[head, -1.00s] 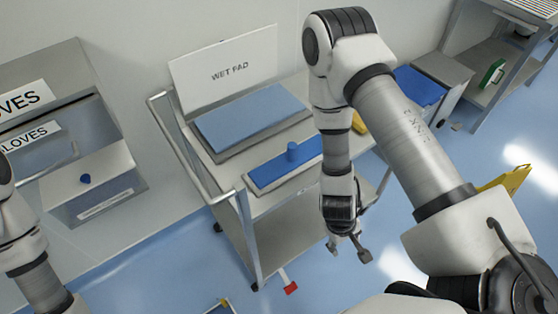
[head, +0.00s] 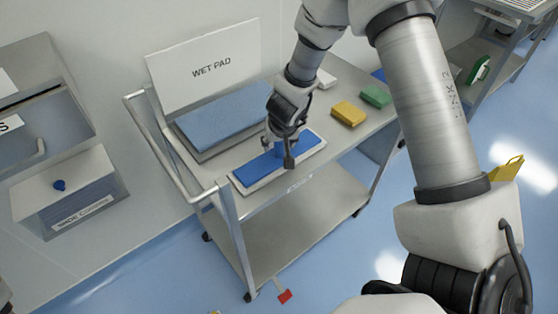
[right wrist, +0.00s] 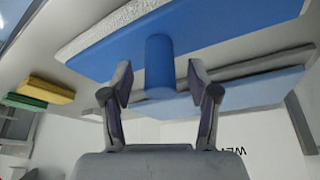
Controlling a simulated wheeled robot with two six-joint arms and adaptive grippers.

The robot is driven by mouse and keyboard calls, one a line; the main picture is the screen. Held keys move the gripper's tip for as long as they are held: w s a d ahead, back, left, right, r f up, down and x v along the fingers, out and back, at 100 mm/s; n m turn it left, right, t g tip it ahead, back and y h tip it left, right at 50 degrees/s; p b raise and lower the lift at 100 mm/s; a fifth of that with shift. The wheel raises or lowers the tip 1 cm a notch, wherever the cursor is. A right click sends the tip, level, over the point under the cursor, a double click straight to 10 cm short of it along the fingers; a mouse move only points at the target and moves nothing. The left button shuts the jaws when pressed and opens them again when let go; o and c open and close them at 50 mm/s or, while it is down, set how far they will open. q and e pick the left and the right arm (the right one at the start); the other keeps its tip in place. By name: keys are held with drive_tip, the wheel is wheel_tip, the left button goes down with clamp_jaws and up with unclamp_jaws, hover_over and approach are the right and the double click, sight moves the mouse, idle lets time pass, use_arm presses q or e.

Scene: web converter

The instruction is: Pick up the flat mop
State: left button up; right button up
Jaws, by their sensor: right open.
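The flat mop (head: 302,147) is a blue flat head with a pale underside and a short blue upright post. It lies on the front part of the cart's top. My right gripper (head: 278,152) is over it, pointing down, with its fingers open. In the right wrist view the blue post (right wrist: 159,65) stands between the two open fingers (right wrist: 160,82), with gaps visible on both sides. The gripper hides part of the mop in the head view. My left gripper is not in view.
Yellow (head: 348,113) and green (head: 376,96) pads lie to the right. A box with a blue knob (head: 59,185) is at left.

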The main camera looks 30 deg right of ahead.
drive_tip(key=shift+w, duration=0.1)
clamp_jaws()
drive_tip(key=shift+r, duration=0.15)
wheel_tip(320, 180, up, 10)
drive_tip(key=p, duration=0.7)
drive_tip(key=shift+p, duration=0.3)
